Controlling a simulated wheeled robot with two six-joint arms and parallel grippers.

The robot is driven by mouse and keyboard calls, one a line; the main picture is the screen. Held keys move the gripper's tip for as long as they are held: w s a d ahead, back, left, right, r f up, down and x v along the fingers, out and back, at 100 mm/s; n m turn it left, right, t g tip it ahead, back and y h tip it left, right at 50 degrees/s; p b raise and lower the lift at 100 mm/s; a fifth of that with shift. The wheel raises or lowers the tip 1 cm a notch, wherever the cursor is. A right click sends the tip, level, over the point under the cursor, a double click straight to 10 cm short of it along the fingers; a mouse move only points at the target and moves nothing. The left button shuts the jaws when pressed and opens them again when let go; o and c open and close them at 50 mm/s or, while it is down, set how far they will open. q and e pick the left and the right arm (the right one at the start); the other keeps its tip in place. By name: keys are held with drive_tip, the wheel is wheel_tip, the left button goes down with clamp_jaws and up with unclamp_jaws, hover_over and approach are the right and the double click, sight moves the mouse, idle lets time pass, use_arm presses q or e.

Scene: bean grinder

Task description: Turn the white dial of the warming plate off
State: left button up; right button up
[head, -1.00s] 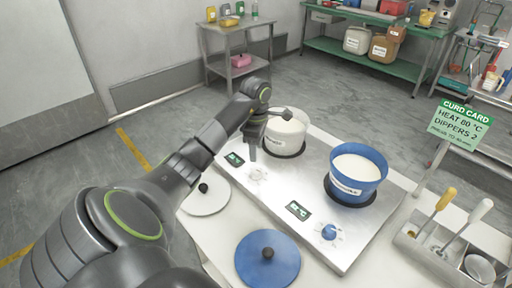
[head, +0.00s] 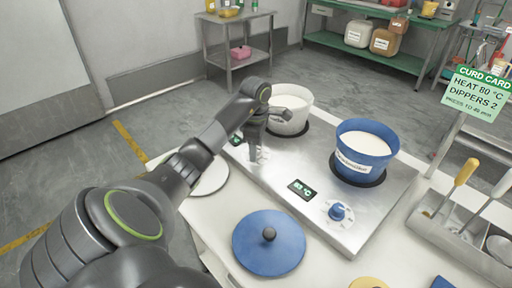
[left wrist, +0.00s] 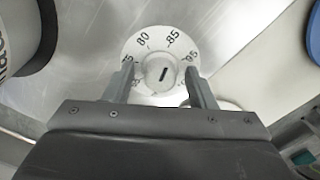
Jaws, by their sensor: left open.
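The warming plate (head: 272,176) is a silver double unit on a pale table. Its white dial (left wrist: 160,72) shows in the left wrist view, with a number scale around it and a dark mark on the knob. In the head view my left gripper covers that dial. My left gripper (left wrist: 160,70) is open, its two fingers on either side of the white knob; contact cannot be told. It also shows in the head view (head: 255,152). A white pot (head: 289,106) stands on the plate behind it. My right gripper is out of view.
A blue pot (head: 362,152) of white liquid stands on the right burner, with a blue dial (head: 337,212) in front. A blue lid (head: 268,243) and a white lid (head: 210,179) lie on the table. A utensil tray (head: 447,235) is at right.

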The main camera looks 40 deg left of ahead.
use_arm(q)
drive_tip(key=c, duration=1)
